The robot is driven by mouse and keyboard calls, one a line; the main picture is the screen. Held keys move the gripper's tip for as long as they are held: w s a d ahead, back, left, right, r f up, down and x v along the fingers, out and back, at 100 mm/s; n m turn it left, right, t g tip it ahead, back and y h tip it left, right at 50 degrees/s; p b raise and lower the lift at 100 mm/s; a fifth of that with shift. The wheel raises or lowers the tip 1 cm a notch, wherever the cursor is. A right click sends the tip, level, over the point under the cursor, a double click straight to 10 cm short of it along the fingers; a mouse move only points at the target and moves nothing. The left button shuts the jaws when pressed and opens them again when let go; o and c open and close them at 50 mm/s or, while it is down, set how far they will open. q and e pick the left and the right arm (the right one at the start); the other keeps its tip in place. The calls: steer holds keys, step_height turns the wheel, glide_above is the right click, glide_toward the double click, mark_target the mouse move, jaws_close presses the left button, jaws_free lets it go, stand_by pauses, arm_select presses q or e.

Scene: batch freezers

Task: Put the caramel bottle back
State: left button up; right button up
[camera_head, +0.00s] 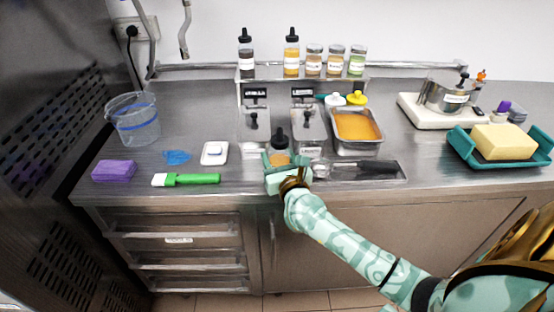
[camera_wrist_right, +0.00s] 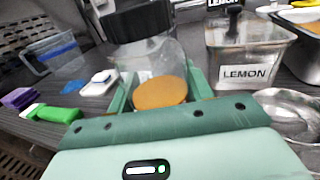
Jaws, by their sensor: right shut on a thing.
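The caramel bottle (camera_head: 279,146) has a black dropper-style cap and an orange-brown filling. It is between the fingers of my right gripper (camera_head: 281,162), near the counter's front edge. In the right wrist view the clear bottle (camera_wrist_right: 148,58) shows its black cap and caramel filling low inside. The green fingers of my right gripper (camera_wrist_right: 160,92) are shut on it from both sides. The bottle looks roughly upright; I cannot tell whether its base touches the counter. My left gripper is not in view.
A raised shelf (camera_head: 303,79) at the back holds a dark bottle (camera_head: 246,52), a yellow bottle (camera_head: 291,54) with a gap between them, and several jars. Two lidded metal containers (camera_head: 309,128) and an orange-filled pan (camera_head: 358,127) stand between. A utensil tray (camera_head: 340,176) lies right.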

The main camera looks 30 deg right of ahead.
steer(key=shift+r, duration=0.1)
steer(key=o, duration=1)
steer(key=shift+f, duration=0.2)
steer(key=shift+r, duration=0.1)
